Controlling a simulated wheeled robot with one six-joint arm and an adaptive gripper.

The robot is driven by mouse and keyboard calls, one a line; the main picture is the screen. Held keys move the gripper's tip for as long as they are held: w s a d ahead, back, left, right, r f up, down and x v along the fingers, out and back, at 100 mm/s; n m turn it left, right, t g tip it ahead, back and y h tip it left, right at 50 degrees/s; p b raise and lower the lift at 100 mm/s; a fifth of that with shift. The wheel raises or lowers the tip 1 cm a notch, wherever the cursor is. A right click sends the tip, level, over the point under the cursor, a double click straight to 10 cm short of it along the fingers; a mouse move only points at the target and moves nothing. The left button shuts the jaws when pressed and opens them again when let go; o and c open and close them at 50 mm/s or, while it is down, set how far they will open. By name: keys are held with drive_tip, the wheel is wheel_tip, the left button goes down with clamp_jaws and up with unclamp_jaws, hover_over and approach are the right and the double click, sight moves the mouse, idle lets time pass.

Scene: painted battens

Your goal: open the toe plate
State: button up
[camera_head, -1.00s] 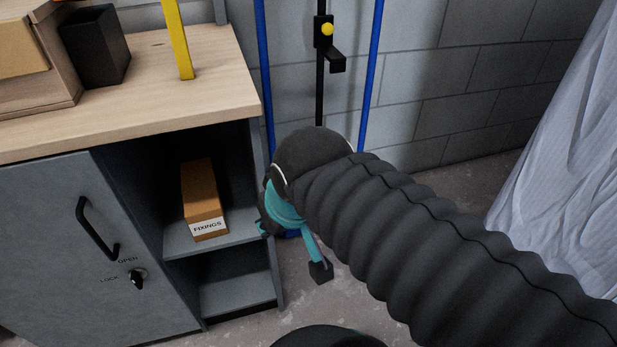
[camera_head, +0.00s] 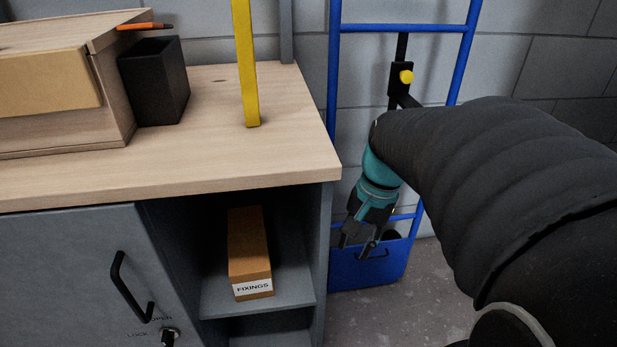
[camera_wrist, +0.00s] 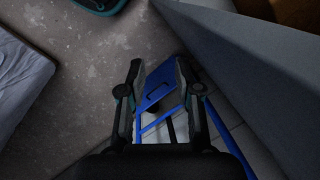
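The toe plate (camera_head: 358,272) is a blue panel at the foot of a blue hand truck (camera_head: 403,28) by the wall. It looks upright, folded against the frame, and has a small dark handle (camera_head: 374,255). In the wrist view the toe plate (camera_wrist: 159,80) shows beyond my fingers, with a dark slot-like mark for the handle. My gripper (camera_head: 357,243) points down in front of the plate's upper part, and its fingers (camera_wrist: 158,70) are apart and empty. I cannot tell whether they touch the plate. My arm hides part of the truck frame.
A grey cabinet (camera_head: 70,265) with a wooden top stands close left of the truck; its open shelf holds a FIXINGS box (camera_head: 249,250). A yellow batten (camera_head: 246,65) stands on the top. A pale sheet (camera_wrist: 20,80) lies left in the wrist view. Floor (camera_head: 410,305) before the truck is clear.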

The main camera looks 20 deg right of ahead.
drive_tip(key=w+d+f+m+t+y+b, duration=0.1)
drive_tip(key=w+d+f+m+t+y, duration=0.1)
drive_tip(key=w+d+f+m+y, duration=0.55)
drive_tip(key=w+d+f+m+t+y+b, duration=0.1)
drive_tip(key=w+d+f+m+y, duration=0.25)
drive_tip(key=d+f+m, duration=0.55)
drive_tip(key=s+d+f+m+t+h, duration=0.1)
drive_tip(key=d+f+m+t, duration=0.3)
drive_tip(key=f+m, duration=0.3)
drive_tip(key=s+d+f+m+t+b, duration=0.1)
drive_tip(key=d+f+m+t, duration=0.4)
drive_tip(key=f, duration=0.4)
drive_tip(key=s+d+f+m+t+h, duration=0.1)
drive_tip(key=s+d+f+m+t, duration=0.1)
drive_tip(key=d+f+m+t, duration=0.4)
drive_tip(key=w+a+m+g, duration=0.1)
drive_tip(key=w+a+g, duration=0.1)
drive_tip(key=w+a, duration=0.8)
drive_tip(key=shift+w+r+p, duration=0.2)
drive_tip(key=shift+w+p, duration=0.15)
drive_tip(key=shift+w, duration=0.4)
clamp_jaws()
